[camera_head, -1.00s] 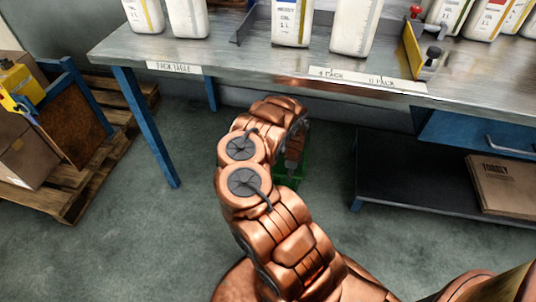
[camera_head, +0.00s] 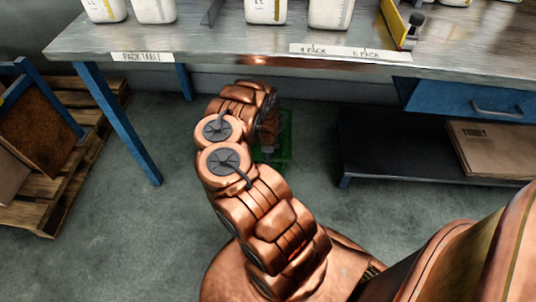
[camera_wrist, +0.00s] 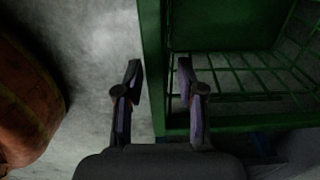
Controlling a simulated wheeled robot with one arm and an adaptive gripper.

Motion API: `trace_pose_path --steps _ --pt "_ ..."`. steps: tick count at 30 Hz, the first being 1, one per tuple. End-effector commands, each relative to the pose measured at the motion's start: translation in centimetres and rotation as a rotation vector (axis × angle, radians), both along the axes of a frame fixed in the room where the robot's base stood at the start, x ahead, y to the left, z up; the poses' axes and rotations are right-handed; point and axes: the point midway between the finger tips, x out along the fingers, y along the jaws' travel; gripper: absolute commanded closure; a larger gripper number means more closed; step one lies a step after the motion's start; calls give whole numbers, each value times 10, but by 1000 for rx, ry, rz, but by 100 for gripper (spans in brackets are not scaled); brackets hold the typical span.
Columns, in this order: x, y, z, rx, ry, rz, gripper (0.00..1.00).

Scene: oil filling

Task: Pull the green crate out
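The green crate (camera_head: 286,135) is on the floor under the table in the head view, mostly hidden behind my arm. In the wrist view its green rim and wire-grid inside (camera_wrist: 230,75) fill the upper right. My gripper (camera_wrist: 158,64) is open in the wrist view. Its two dark fingers lie on either side of the crate's left wall, with gaps showing on both sides. The near corner of the crate sits low between the fingers.
The pack table (camera_head: 225,45) holds white bottles (camera_head: 265,10) above the crate. A blue leg (camera_head: 118,125) stands left of my arm. A dark low shelf (camera_head: 385,150) with a cardboard box (camera_head: 487,148) is to the right. A wooden pallet (camera_head: 60,180) lies at left.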

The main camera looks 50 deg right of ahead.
Motion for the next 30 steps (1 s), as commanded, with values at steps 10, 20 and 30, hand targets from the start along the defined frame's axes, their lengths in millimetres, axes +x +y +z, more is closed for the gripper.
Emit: trace_pose_path --steps 10,20,30 --pt "-1 0 -35 0 1 2 62" --pt "0 0 -36 -1 1 1 62" --pt "0 0 -36 -1 0 1 95"
